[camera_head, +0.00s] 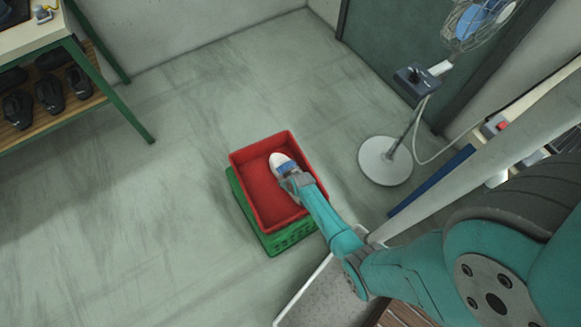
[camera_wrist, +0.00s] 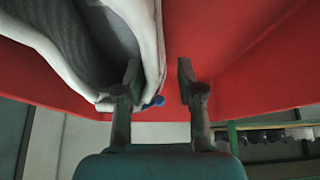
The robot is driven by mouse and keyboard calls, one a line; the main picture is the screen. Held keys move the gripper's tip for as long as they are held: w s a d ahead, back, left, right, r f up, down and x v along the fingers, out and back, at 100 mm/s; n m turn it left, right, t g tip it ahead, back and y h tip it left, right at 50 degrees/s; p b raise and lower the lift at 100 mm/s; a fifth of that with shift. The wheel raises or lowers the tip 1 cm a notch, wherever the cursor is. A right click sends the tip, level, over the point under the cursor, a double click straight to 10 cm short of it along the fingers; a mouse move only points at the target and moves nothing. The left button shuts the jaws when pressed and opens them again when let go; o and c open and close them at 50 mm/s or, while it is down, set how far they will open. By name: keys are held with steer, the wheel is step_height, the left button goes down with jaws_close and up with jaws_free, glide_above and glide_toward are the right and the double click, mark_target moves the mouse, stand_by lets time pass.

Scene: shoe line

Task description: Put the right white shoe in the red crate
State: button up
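The white shoe (camera_head: 281,160) is inside the red crate (camera_head: 262,192), toward its far side, with a blue patch near my gripper. My gripper (camera_head: 290,177) reaches down into the crate at the shoe. In the wrist view the shoe (camera_wrist: 152,30) fills the upper left, its dark lining showing. My gripper's fingers (camera_wrist: 158,70) are apart. One finger overlaps the shoe's opening and the other is over red crate surface (camera_wrist: 250,50), with a gap between it and the shoe's edge. Whether the shoe rests on the crate floor is hard to tell.
The red crate sits on a green crate (camera_head: 288,238) on the floor. A fan (camera_head: 385,160) stands to the right. A shelf with dark shoes (camera_head: 48,92) is at upper left. The floor left of the crates is clear.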

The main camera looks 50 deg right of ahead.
steer(key=v, duration=0.9)
stand_by(0.5)
steer(key=s+a+r+n+t, duration=0.1)
steer(key=s+a+r+t, duration=0.1)
steer(key=s+a+r, duration=0.5)
steer(key=s+a+r+t, duration=0.2)
steer(key=s+a+r, duration=0.25)
steer(key=s, duration=0.35)
steer(key=s+a+r+t, duration=0.1)
steer(key=s+r, duration=0.3)
steer(key=r, duration=0.5)
steer(key=s+a+r+n+t+y, duration=0.1)
steer(key=s+r, duration=0.3)
steer(key=r, duration=0.6)
steer(key=s+a+r+t, duration=0.2)
steer(key=s+r+t, duration=0.1)
steer(key=r, duration=0.7)
steer(key=shift+s+r+n+y, duration=0.2)
steer(key=shift+s+n+y, duration=0.1)
steer(key=shift+s, duration=0.15)
steer(key=shift+a, duration=0.15)
